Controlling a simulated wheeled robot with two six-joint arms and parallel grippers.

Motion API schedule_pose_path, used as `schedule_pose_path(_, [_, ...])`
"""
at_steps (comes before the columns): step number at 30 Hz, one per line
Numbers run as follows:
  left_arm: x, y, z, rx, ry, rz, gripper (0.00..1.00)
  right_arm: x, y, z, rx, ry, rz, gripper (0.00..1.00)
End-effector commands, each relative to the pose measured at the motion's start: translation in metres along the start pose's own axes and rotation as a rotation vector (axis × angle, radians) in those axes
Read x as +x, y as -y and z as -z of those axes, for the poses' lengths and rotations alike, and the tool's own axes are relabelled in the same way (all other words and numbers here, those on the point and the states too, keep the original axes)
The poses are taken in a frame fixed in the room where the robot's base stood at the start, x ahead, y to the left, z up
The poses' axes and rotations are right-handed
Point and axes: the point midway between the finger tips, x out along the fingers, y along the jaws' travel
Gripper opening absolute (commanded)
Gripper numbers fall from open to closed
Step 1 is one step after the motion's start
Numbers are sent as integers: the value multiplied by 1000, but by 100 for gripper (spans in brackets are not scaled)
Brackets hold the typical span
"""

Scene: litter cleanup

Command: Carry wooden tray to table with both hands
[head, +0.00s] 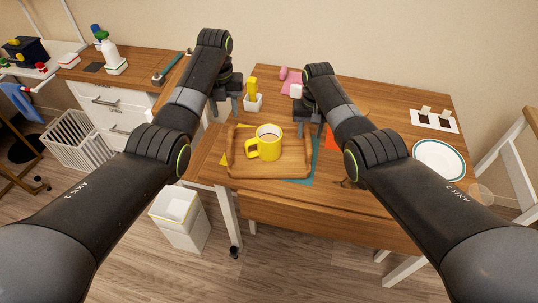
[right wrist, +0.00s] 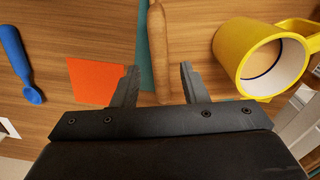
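The wooden tray (head: 291,158) lies on the wooden table (head: 375,115) near its left front corner. A yellow mug (head: 265,144) stands in it, and the mug also shows in the right wrist view (right wrist: 258,55). My left gripper (head: 225,104) looks open and empty, just behind the tray's left side, apart from it. My right gripper (head: 309,129) is at the tray's right side. In the right wrist view its fingers (right wrist: 158,75) are spread, with the tray's rim (right wrist: 158,40) between them and gaps on both sides.
A white holder with a yellow item (head: 253,97) stands behind the tray. A teal sheet (head: 303,178) lies partly under it, an orange one (head: 331,138) to its right. A white plate (head: 438,160) is at right. A white bin (head: 180,218) stands on the floor at left.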

Motion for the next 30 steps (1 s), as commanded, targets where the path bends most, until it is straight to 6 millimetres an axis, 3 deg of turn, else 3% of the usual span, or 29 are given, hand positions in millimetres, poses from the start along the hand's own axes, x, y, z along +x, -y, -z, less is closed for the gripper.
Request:
schedule_pose_path(9, [0,0,0,0,0,0,40,-59,0,1,-1,-6,1,40])
schedule_pose_path(13, [0,0,0,0,0,0,40,-76,0,1,-1,-4,1,40])
schedule_pose_path(19, [0,0,0,0,0,0,40,-86,0,1,0,-2,0,40])
schedule_pose_path(30, [0,0,0,0,0,0,40,-87,0,1,0,-2,0,40])
